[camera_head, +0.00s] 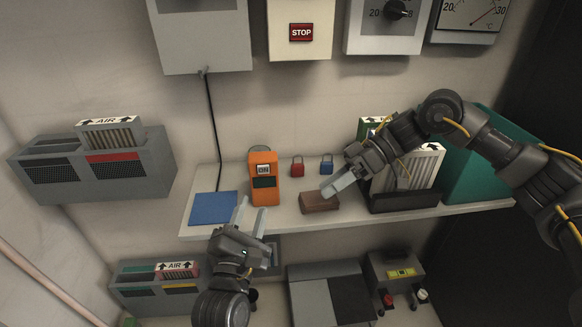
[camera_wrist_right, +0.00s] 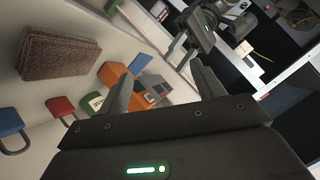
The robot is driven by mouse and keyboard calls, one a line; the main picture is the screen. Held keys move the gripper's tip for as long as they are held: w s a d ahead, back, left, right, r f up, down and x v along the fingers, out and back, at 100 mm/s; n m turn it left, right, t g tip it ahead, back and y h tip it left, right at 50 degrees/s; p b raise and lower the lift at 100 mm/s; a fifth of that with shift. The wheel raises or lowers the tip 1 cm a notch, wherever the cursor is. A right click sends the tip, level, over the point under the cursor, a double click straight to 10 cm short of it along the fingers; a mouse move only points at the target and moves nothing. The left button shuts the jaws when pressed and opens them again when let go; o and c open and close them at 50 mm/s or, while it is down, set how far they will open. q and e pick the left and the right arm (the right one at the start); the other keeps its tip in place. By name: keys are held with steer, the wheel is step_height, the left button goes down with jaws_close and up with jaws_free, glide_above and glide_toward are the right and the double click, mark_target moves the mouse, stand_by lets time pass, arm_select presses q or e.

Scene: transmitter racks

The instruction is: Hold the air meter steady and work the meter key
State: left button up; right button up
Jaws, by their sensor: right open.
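My right gripper (camera_head: 340,186) is open and empty, to the right of the meter, by the brown block (camera_head: 319,201). In the right wrist view, the orange meter (camera_wrist_right: 117,73) shows beyond my right gripper's fingers (camera_wrist_right: 163,82), one finger partly covering it.
A blue mat (camera_head: 213,208) lies left of the meter on the shelf (camera_head: 290,222). A red padlock (camera_head: 297,168) and a blue padlock (camera_head: 326,166) stand behind. A dark tray (camera_head: 405,203) with filters and a teal box (camera_head: 475,170) stand right.

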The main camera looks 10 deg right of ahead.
mark_target(264, 176)
steer(key=w+a+n+t+y, duration=0.25)
steer(key=w+a, duration=0.25)
steer(key=w, duration=0.4)
arm_select(q)
steer(key=shift+a, duration=0.1)
arm_select(e)
steer(key=shift+w+a+f+n+h, duration=0.1)
steer(key=shift+w+a+f+n, duration=0.35)
steer(key=shift+a+f, duration=0.8)
steer(key=shift+w+a+f+n+h, duration=0.1)
steer(key=shift+w+a+f+n, duration=0.3)
steer(key=shift+a, duration=1.5)
steer(key=shift+w+a+f+n+h, duration=0.15)
steer(key=shift+a+f+n, duration=0.65)
steer(key=shift+a, duration=0.8)
steer(key=shift+f, duration=0.15)
steer(key=shift+c, duration=0.5)
steer(key=c, duration=1.1)
arm_select(q)
steer(key=shift+c, duration=0.3)
jaws_close()
